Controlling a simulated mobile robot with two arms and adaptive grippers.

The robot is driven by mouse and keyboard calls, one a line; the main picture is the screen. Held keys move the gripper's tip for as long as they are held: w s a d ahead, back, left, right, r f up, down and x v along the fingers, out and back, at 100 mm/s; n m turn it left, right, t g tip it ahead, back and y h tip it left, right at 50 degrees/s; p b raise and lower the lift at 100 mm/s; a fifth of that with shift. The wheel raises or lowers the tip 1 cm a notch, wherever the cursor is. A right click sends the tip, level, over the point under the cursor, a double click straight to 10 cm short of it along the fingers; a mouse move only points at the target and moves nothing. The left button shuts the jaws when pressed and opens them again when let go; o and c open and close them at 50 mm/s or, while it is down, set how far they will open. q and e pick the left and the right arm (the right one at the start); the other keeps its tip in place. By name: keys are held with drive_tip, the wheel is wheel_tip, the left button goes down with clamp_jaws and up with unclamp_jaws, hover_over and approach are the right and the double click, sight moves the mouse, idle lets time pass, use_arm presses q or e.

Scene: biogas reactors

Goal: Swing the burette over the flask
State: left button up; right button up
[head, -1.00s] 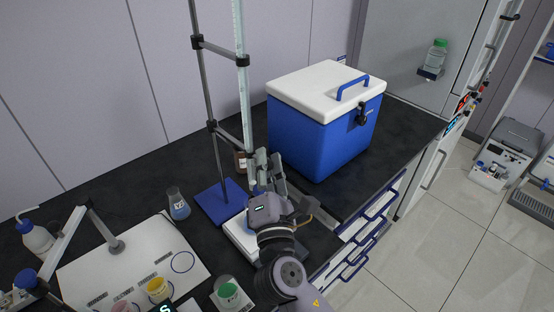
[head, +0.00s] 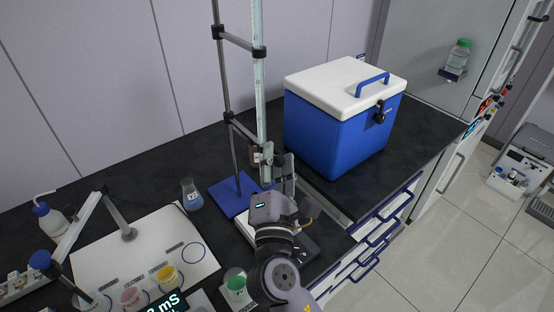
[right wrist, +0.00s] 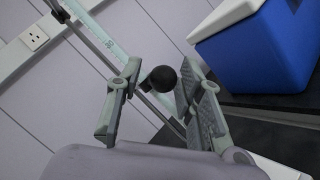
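The burette (head: 260,90) is a clear graduated tube, upright in two black clamps on a grey stand rod (head: 226,90) with a blue base (head: 232,196). It shows slanted in the right wrist view (right wrist: 103,33). A small flask (head: 191,195) with blue liquid and a label stands on the bench left of the base. My right gripper (head: 278,168) is at the burette's lower end, hiding its tip. In the right wrist view its fingers (right wrist: 150,100) are apart, with a round black knob (right wrist: 163,79) showing between them; contact cannot be told. My left gripper is not in view.
A blue cool box (head: 335,135) with a white lid stands right of the burette. A white plate (head: 246,229) lies partly under my right arm. Several coloured cups, a white mat (head: 150,262) and a jointed grey arm (head: 113,212) occupy the front left.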

drive_tip(key=shift+o, duration=0.3)
drive_tip(key=shift+d, duration=0.1)
drive_tip(key=v, duration=1.2)
